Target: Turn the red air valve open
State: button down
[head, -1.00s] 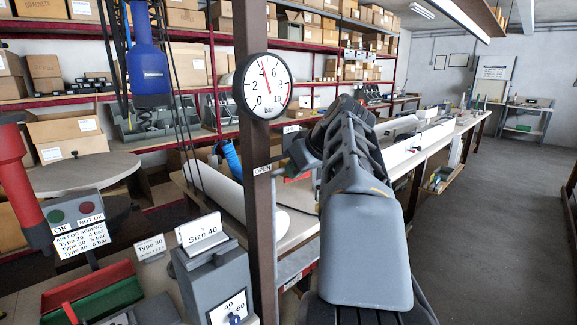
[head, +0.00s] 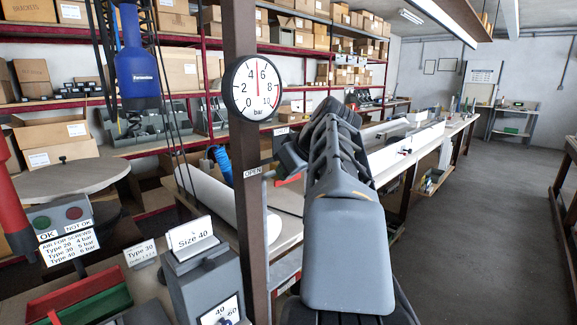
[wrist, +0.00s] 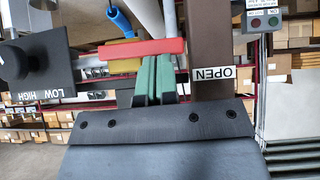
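The red valve handle (wrist: 125,50) is a flat bar lying nearly level across the upper middle of the wrist view. Its right end is near the brown post, close to the white OPEN label (wrist: 213,73). My gripper (wrist: 153,62) has two green fingers close together with a thin dark gap, their tips at the handle's lower edge. Whether they touch it is unclear, and nothing shows between them. In the head view my arm hides the gripper; the OPEN label (head: 253,172) shows on the post.
A round gauge (head: 251,88) on the brown post (head: 245,225) reads about 5 bar. A dark box marked LOW and HIGH (wrist: 35,65) with a knob is left in the wrist view. A grey Size 40 box (head: 203,275) stands left of the post. The right aisle floor is clear.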

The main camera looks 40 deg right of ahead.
jog(key=s+d+r+p, duration=0.1)
jog(key=s+r+p, duration=0.3)
jog(key=s+r, duration=0.3)
notch_tip(320, 180, up, 4)
jog(key=shift+d+r, duration=0.1)
jog(key=shift+d, duration=0.15)
dwell(0.3)
